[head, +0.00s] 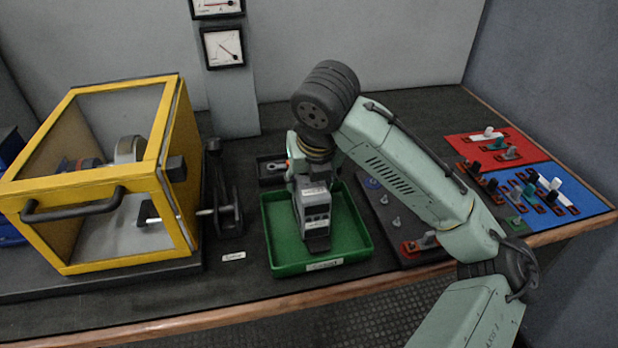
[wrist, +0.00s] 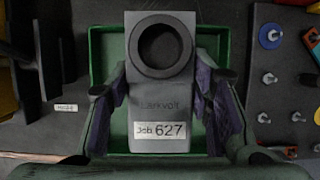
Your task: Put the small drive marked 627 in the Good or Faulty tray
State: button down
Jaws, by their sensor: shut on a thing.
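The small drive (wrist: 160,100) is grey, with a dark round ring at one end and a white label reading "Job 627" in the wrist view. My gripper (wrist: 162,88) is shut on its sides, with purple pads against it. In the head view the drive (head: 316,215) hangs below my wrist, within the outline of a green tray (head: 293,268). I cannot tell whether it touches the tray floor. The green tray also shows behind the drive in the wrist view (wrist: 100,45). Its front label is too small to read.
A yellow-framed box (head: 95,178) with clear panels and a black lever (head: 222,195) stand left of the tray. A small dark tray (head: 270,168) lies behind it. A dark board with pegs (head: 395,222) is close on the right. Red (head: 478,145) and blue (head: 585,198) mats hold parts farther right.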

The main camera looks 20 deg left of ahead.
jog(key=c, duration=0.8)
grip_release()
jog(key=shift+f, duration=0.1)
jog(key=v, duration=1.2)
jog(key=shift+a+r, duration=0.1)
jog(key=shift+r, duration=0.15)
